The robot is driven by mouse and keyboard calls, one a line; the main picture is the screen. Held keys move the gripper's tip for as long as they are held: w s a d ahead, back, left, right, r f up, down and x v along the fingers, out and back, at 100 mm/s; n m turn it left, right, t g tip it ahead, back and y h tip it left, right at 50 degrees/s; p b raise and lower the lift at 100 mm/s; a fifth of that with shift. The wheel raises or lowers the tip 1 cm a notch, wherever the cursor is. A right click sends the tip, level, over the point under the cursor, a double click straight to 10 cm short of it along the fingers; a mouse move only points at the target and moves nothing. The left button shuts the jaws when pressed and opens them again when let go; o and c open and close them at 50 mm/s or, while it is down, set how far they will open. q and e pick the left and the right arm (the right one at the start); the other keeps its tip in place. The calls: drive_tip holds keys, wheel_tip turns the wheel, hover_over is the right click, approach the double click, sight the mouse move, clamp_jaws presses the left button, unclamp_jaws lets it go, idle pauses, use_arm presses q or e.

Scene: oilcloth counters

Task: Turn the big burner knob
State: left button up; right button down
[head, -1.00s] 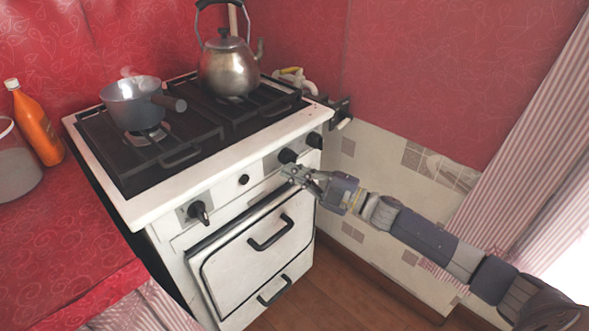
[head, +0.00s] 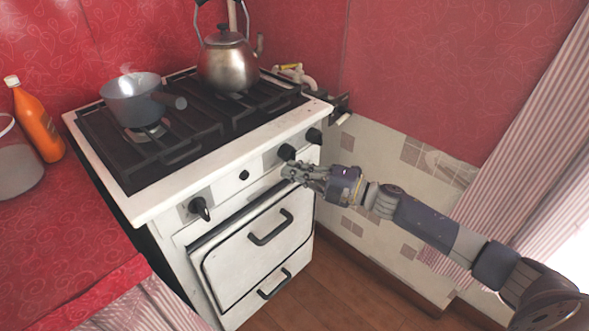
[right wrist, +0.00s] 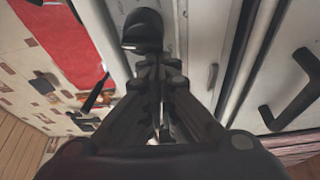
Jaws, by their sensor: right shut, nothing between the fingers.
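The white stove has black knobs along its front panel: a left knob (head: 200,208), a right-hand knob (head: 287,152) and another at the far right corner (head: 314,136). I cannot tell which one is the big burner knob. My right gripper (head: 288,172) is at the panel, just below the right-hand knob. In the right wrist view my right gripper (right wrist: 157,62) is shut and empty, with a black knob (right wrist: 142,28) just beyond its fingertips. I cannot tell whether they touch. My left gripper is out of view.
A saucepan (head: 130,100) and a kettle (head: 228,65) stand on the black grates. The oven door handle (head: 270,228) sticks out below the panel. An orange bottle (head: 36,125) stands on the red counter at left. The tiled wall is close at right.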

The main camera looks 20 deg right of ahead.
drive_tip(key=shift+n, duration=0.3)
drive_tip(key=shift+d+f+n, duration=0.1)
drive_tip(key=shift+n, duration=0.2)
idle(0.6)
drive_tip(key=v, duration=1.2)
